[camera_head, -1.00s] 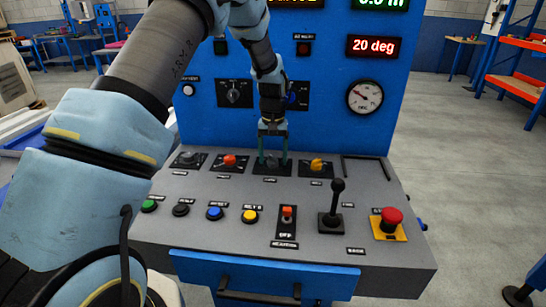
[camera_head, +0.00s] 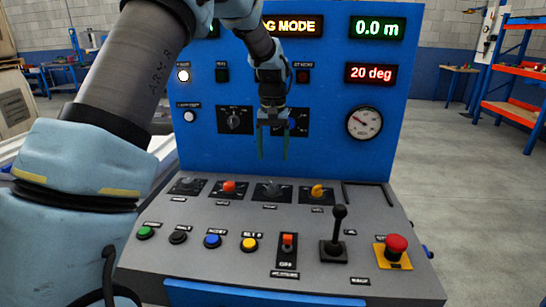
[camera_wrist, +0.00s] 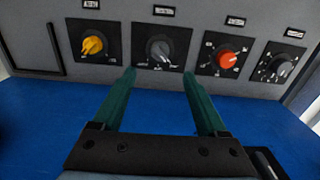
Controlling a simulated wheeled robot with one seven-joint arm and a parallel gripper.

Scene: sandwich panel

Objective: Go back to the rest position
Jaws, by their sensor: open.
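My gripper (camera_head: 272,142) hangs in front of the blue upright panel (camera_head: 330,135), above the grey sloped console (camera_head: 215,210). Its two green fingers are apart with nothing between them. The grey knob (camera_head: 271,190) lies below the fingers, clear of them. In the wrist view my gripper (camera_wrist: 163,85) shows open, with the grey knob (camera_wrist: 160,50) beyond the fingertips. A yellow knob (camera_wrist: 92,45) and a red knob (camera_wrist: 228,60) flank it there.
The console front holds several coloured buttons, a switch (camera_head: 288,247), a black joystick (camera_head: 337,235) and a red emergency button (camera_head: 396,244). A gauge (camera_head: 364,123) and lit displays (camera_head: 371,73) are on the panel. Open floor (camera_head: 470,190) lies to the right.

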